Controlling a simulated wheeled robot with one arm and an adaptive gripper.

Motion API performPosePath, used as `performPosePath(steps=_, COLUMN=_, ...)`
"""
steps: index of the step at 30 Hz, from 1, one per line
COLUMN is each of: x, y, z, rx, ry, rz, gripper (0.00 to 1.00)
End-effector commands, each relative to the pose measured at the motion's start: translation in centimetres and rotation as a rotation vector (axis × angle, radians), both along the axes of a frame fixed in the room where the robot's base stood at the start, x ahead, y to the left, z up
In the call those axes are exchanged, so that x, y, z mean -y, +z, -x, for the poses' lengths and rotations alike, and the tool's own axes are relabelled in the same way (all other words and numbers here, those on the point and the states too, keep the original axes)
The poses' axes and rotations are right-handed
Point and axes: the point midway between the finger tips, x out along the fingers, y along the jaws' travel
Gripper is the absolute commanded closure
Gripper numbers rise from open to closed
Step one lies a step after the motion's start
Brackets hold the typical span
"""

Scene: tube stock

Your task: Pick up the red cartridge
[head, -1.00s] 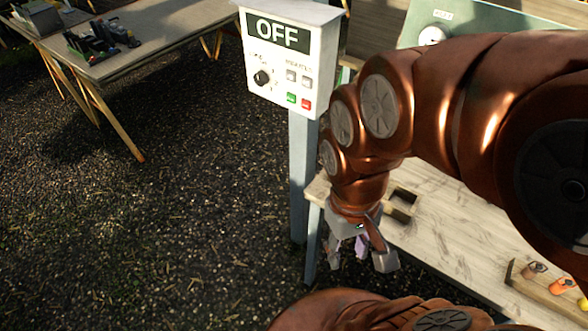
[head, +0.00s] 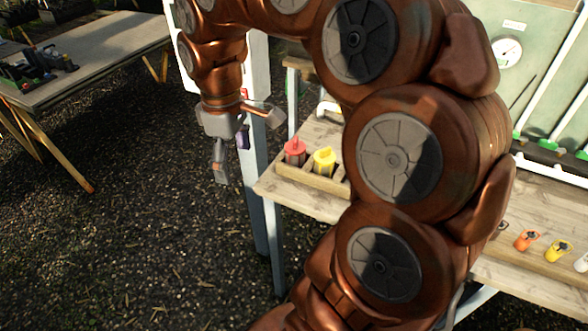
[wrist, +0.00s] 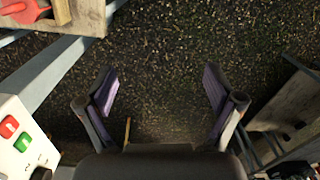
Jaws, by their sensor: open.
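The red cartridge (head: 295,150) stands upright at the left end of a wooden holder on the bench, in the head view. Part of a red item, apparently this cartridge, shows at the top left corner of the wrist view (wrist: 25,11). My gripper (head: 243,142) is open and empty, in the air to the left of the cartridge and past the bench's left end. In the wrist view its two fingers stand wide apart (wrist: 160,92) with only dark gravel between them.
A yellow cartridge (head: 324,161) stands just right of the red one. Orange (head: 526,240) and yellow (head: 558,251) cartridges sit farther right on the bench (head: 290,196). A control box (wrist: 18,140) on a post is close to my gripper. Another table (head: 100,50) stands far left.

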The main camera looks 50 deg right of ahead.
Motion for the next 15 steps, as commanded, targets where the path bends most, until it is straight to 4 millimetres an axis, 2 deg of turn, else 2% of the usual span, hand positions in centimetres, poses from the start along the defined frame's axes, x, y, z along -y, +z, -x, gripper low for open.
performPosePath(steps=1, x=1.7, y=-1.6, z=-1.5, rx=0.008, ry=0.019, rz=-0.006, gripper=0.08)
performPosePath(steps=6, x=8.4, y=-3.6, z=-5.1, rx=0.038, ry=0.084, rz=-0.004, gripper=0.08)
performPosePath(steps=12, x=16.7, y=-6.8, z=-6.6, rx=0.042, ry=0.113, rz=0.003, gripper=0.08)
performPosePath(steps=15, x=19.7, y=-7.8, z=-6.5, rx=0.041, ry=0.115, rz=0.009, gripper=0.08)
